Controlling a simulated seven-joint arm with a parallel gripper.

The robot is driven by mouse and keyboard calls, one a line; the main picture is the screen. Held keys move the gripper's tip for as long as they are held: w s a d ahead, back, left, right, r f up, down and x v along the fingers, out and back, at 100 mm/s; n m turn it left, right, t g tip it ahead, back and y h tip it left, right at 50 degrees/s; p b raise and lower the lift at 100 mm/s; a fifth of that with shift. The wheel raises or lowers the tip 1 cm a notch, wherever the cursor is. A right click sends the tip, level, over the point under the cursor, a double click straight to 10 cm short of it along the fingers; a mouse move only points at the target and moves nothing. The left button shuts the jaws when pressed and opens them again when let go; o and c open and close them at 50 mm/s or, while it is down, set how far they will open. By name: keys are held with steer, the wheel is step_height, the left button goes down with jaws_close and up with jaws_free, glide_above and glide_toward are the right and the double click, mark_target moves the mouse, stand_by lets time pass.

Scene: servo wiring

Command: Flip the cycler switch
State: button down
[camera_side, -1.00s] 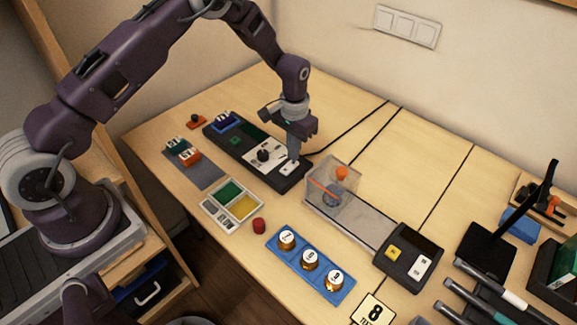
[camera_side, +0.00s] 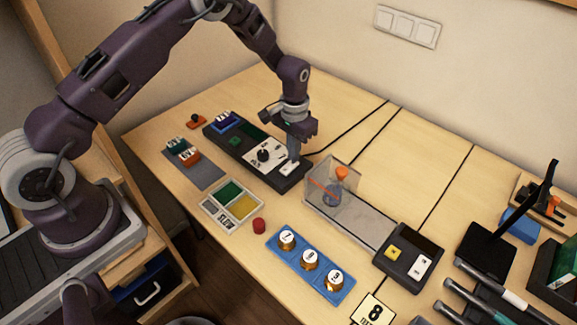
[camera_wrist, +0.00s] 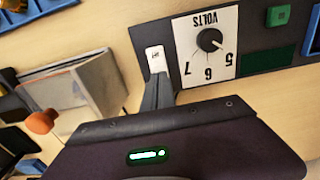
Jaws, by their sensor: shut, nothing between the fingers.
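The cycler is a long black box (camera_side: 240,150) on the table below my gripper, with a white VOLTS dial plate and black knob (camera_side: 264,155). In the wrist view the knob (camera_wrist: 209,40) is beside the numbers 5, 6 and 7. A small white rocker switch (camera_side: 288,168) sits at the box's near right end; it also shows in the wrist view (camera_wrist: 156,59). My gripper (camera_side: 293,157) is shut and empty, pointing down with its tips at the switch. In the wrist view the fingertips (camera_wrist: 158,80) overlap the switch's edge; I cannot tell whether they touch it.
A clear box (camera_side: 322,187) with an orange-topped item stands right of the cycler on a grey track (camera_side: 355,222). A tray with green and yellow pads (camera_side: 208,212) and a red cap (camera_side: 259,226) lie in front. A black cable runs behind the cycler.

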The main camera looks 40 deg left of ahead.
steer(key=shift+f, duration=0.75)
steer(key=shift+r, duration=3.55)
step_height(320, 180, up, 10)
steer(key=t, duration=0.1)
glide_above(289, 167)
steer(key=s+r+t, duration=0.1)
steer(key=s+r, duration=0.7)
steer(key=r, duration=0.4)
steer(key=s+r+t, duration=0.1)
steer(key=s+r, duration=0.1)
steer(key=s, duration=0.9)
steer(key=s+r+t, duration=0.2)
steer(key=s+r, duration=0.1)
steer(key=s, duration=0.8)
steer(key=shift+s+d+r+t, duration=0.15)
steer(key=shift+s+r+t, duration=0.05)
steer(key=shift+s+t, duration=0.1)
